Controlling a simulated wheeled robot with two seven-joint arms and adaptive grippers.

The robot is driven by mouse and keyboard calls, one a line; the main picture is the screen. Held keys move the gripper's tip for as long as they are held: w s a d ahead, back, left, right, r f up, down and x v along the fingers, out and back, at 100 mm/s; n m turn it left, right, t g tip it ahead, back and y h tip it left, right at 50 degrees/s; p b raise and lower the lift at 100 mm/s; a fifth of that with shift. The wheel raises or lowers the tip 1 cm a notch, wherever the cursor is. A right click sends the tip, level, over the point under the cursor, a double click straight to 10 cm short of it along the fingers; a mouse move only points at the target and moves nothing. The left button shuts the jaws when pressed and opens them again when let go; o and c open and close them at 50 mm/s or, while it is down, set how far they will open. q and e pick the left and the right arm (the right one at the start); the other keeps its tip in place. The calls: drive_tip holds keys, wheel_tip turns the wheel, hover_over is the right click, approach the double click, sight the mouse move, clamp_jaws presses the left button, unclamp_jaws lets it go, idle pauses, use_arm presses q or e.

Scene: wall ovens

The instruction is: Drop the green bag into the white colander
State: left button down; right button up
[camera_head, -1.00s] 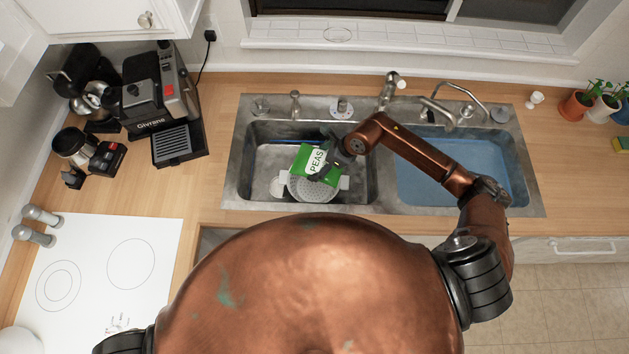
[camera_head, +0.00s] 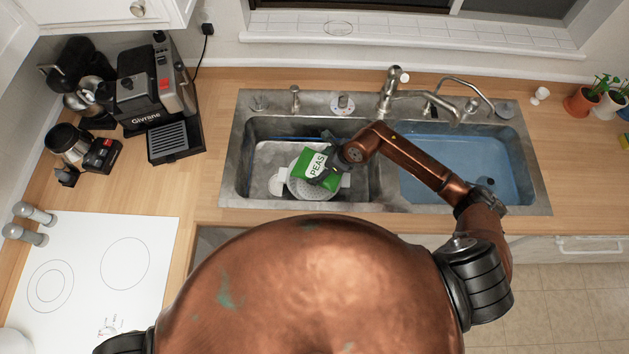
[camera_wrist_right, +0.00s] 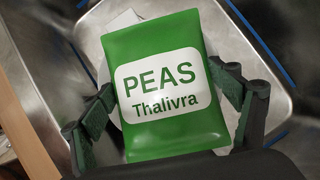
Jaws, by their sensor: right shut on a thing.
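The green bag (camera_head: 307,176), labelled PEAS, is held by my right gripper (camera_head: 330,168) over the white colander (camera_head: 318,190) in the left sink basin. In the right wrist view the bag (camera_wrist_right: 160,118) lies between the two fingers of my right gripper (camera_wrist_right: 165,105), which is shut on it. The bag covers much of the colander, so I cannot tell how far above it the bag hangs. My left gripper is not in view.
The left basin (camera_head: 262,165) has steel walls around the colander. The right basin (camera_head: 470,165) holds a blue surface. Faucets (camera_head: 392,88) stand behind the sink. A coffee machine (camera_head: 150,85) stands on the left counter, and small plants (camera_head: 600,95) stand at the right.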

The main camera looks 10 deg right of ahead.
drive_tip(key=shift+r, duration=0.1)
drive_tip(key=o, duration=1.7)
drive_tip(key=v, duration=1.2)
drive_tip(key=shift+a, duration=0.1)
